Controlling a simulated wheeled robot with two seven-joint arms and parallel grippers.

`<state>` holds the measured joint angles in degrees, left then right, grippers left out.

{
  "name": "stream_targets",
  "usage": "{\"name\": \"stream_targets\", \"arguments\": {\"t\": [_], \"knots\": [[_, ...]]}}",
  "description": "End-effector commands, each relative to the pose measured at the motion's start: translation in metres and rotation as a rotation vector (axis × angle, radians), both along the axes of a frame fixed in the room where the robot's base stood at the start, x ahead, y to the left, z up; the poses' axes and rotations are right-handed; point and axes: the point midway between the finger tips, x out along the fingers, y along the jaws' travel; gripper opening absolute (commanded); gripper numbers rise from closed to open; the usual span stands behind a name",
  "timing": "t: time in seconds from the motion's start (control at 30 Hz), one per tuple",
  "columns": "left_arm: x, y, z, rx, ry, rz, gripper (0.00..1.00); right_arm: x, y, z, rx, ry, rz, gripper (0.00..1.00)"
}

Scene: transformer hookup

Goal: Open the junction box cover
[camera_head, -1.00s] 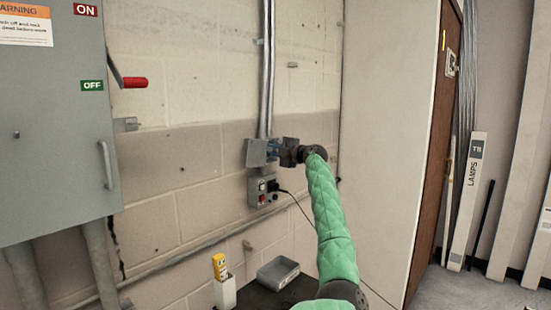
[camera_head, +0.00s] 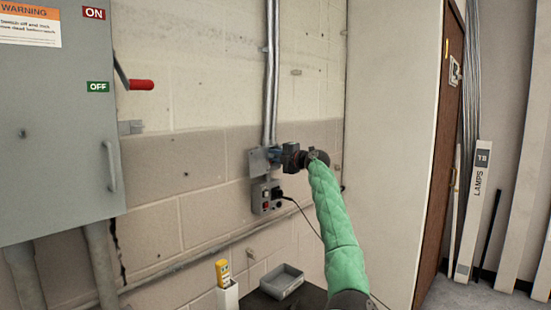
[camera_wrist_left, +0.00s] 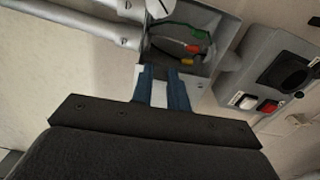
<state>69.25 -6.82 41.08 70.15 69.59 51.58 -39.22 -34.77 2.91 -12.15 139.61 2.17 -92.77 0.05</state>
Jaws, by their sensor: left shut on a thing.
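The grey junction box (camera_wrist_left: 228,38) sits on the wall at the foot of the conduits, and in the left wrist view its interior shows, with green, red and yellow wire connectors (camera_wrist_left: 194,48). The grey cover (camera_head: 257,161) seems to be the plate swung out on the left in the head view. My left gripper (camera_head: 273,156) is at the box with its blue fingers closed on a thin pale-grey part, which seems to be the cover; the fingers also show in the left wrist view (camera_wrist_left: 162,88). The grip hides part of the box. My right gripper is not in view.
An outlet box (camera_head: 266,198) with a black plug and cord is just below. A grey cabinet (camera_head: 55,150) with a red-handled lever (camera_head: 141,85) stands left. A grey tray (camera_head: 282,281) and a holder with a yellow tool (camera_head: 222,272) are below. A tall pale panel (camera_head: 395,130) is right.

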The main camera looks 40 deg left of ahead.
Motion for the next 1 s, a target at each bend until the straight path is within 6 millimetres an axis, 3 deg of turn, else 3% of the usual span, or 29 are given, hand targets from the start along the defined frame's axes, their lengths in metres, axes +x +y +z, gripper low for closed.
{"name": "stream_targets", "arguments": {"t": [0.23, 0.27, 0.37, 0.73, 1.0], "knots": [[0.000, 0.000, -0.003, -0.003, 0.003, 0.001, 0.00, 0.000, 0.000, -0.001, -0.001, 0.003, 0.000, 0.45], [0.000, 0.000, -0.003, -0.003, 0.003, 0.001, 0.20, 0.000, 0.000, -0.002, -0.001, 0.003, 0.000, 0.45], [0.000, 0.000, -0.002, -0.002, 0.003, 0.000, 0.38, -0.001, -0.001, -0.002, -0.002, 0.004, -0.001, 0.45], [0.000, -0.006, -0.002, -0.001, 0.002, -0.001, 0.38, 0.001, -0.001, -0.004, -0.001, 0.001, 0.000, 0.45], [-0.002, -0.045, -0.004, -0.002, 0.002, -0.002, 0.38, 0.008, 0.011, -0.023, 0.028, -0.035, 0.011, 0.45]]}}
